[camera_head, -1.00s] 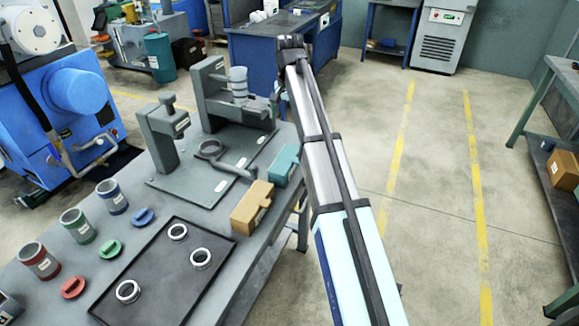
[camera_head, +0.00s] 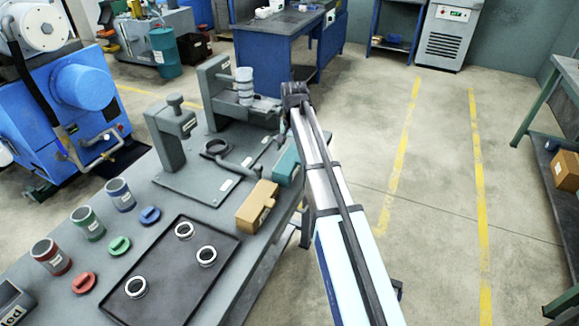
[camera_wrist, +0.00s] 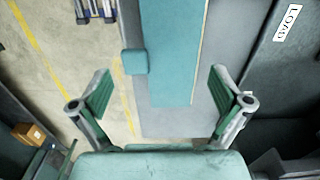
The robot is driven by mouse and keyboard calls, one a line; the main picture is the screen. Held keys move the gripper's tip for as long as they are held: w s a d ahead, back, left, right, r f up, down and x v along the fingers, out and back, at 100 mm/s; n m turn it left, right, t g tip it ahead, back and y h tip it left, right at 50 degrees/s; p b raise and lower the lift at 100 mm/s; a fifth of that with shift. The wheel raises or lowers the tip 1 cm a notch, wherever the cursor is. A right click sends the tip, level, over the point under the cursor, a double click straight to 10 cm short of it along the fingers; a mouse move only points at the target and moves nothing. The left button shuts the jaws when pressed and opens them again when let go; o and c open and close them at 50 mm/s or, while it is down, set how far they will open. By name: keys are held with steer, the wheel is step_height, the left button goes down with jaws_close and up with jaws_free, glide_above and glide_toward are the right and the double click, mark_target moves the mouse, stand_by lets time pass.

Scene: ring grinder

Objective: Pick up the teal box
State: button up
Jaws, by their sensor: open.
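The teal box (camera_head: 286,165) lies at the right edge of the grey workbench (camera_head: 222,280), behind the cardboard box. In the wrist view the teal box (camera_wrist: 172,50) runs from the top edge down between my fingers, with a small teal block (camera_wrist: 134,61) at its left side. My gripper (camera_wrist: 158,92) is open, with one finger on each side of the box's near end and clear gaps to both. I cannot tell its height above the box. In the head view my arm hides most of the gripper, and its fingers do not show clearly.
The cardboard box (camera_head: 257,207) sits close in front of the teal box. The grey press fixture (camera_head: 232,100) stands behind and left. A black tray (camera_head: 160,290) with three metal rings lies nearer. Open floor (camera_head: 430,170) extends right of the bench.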

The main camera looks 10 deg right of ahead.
mark_target(293, 159)
steer(key=shift+f+p, duration=0.6)
steer(key=shift+f, duration=1.5)
steer(key=c, duration=0.9)
steer(key=shift+o, duration=0.2)
steer(key=shift+r, duration=0.1)
